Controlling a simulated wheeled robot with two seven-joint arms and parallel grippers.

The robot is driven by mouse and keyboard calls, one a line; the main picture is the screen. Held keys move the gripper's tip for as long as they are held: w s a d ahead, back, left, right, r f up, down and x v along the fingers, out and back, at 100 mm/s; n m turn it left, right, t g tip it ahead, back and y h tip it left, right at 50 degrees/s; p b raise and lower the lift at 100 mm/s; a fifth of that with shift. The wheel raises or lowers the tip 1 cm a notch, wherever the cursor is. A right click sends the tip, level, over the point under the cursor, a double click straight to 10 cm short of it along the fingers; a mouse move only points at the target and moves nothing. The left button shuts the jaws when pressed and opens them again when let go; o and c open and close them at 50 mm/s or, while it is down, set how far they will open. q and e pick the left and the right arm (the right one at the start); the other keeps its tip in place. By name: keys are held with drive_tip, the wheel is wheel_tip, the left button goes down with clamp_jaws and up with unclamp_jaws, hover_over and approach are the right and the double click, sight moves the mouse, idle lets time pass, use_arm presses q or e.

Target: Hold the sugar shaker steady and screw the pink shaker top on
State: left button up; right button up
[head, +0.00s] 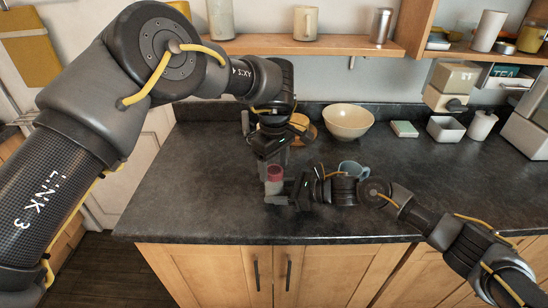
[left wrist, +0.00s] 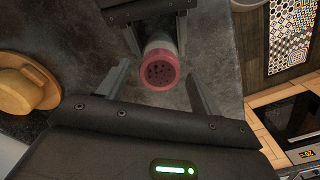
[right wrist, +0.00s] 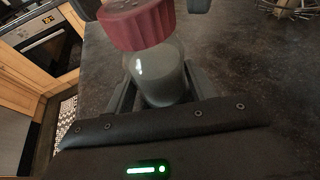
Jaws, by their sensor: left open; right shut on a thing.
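The sugar shaker (head: 273,187) stands upright on the dark counter near its front edge. In the right wrist view its clear body (right wrist: 160,82) holds pale contents. The pink shaker top (head: 275,172), with holes in its face (left wrist: 160,69), is at the shaker's mouth; I cannot tell how firmly it sits. My right gripper (head: 287,196) is shut on the shaker body from the right. My left gripper (head: 272,162) points down from above, its fingers apart on either side of the pink top (right wrist: 140,24), with gaps in the left wrist view.
A blue mug (head: 352,170) stands just behind my right gripper. A cream bowl (head: 348,121) and a wooden item (head: 303,133) are farther back. A green-white box (head: 404,129) and containers stand at back right. Counter (head: 190,190) left of the shaker is clear.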

idle(0.3)
drive_tip(key=o, duration=1.2)
drive_tip(key=shift+d, duration=0.1)
use_arm(q)
drive_tip(key=shift+f+b, duration=0.95)
use_arm(e)
drive_tip(key=shift+v, duration=3.1)
use_arm(q)
drive_tip(key=shift+f+b, duration=0.3)
use_arm(e)
drive_tip(key=shift+v, duration=1.25)
drive_tip(key=shift+r, duration=0.1)
use_arm(q)
drive_tip(key=shift+r, duration=0.1)
